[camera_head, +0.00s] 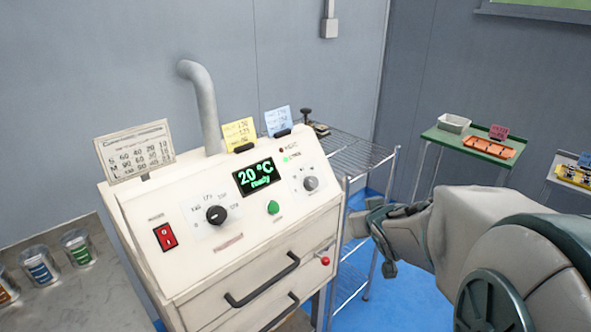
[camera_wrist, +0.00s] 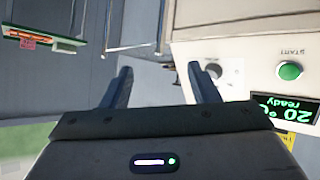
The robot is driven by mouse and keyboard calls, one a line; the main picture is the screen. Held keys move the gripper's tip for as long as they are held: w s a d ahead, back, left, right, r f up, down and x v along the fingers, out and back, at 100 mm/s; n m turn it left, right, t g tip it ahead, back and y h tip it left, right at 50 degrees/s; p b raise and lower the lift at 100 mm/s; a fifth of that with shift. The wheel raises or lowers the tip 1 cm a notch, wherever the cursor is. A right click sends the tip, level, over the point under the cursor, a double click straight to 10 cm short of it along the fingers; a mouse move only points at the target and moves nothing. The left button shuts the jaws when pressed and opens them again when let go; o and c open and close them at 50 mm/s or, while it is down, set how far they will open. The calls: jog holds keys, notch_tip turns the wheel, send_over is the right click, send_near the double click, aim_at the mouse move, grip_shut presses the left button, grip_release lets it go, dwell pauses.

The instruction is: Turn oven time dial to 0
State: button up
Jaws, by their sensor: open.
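The white oven (camera_head: 240,255) stands at left centre, its green display (camera_head: 253,177) reading "20 °C ready". A small grey dial (camera_head: 311,183) sits at the panel's right, with tiny marks around it; its pointer direction is too small to tell. A larger black dial (camera_head: 216,214) sits left of the display. The dials' printed names cannot be read. My gripper (camera_head: 374,236) is open and empty, to the right of the oven and apart from it. In the wrist view, the open fingers (camera_wrist: 160,70) point toward the panel's edge, and the grey dial (camera_wrist: 213,71) shows beside the right finger.
A green START button (camera_head: 273,207) and a red switch (camera_head: 165,236) are on the panel. Drawer handles (camera_head: 262,280) stick out below. A green table (camera_head: 470,143) with trays is at right. Jars (camera_head: 78,248) stand at left.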

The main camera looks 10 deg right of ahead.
aim_at(315, 184)
jog(key=w+a+n+t+y+b, duration=0.1)
jog(key=w+a+y, duration=0.1)
jog(key=w, duration=0.3)
jog(key=w+a+f+n+t+y+b, duration=0.1)
jog(key=w+a+t+y, duration=0.1)
jog(key=w+a+y, duration=0.1)
jog(key=w+a+f+n+t+y+b, duration=0.1)
jog(key=w+a+y, duration=0.2)
jog(key=w, duration=0.5)
jog(key=shift+a+f+t+y, duration=0.15)
jog(key=shift+f+t+y, duration=0.15)
jog(key=shift+y, duration=0.6)
jog(key=c, duration=1)
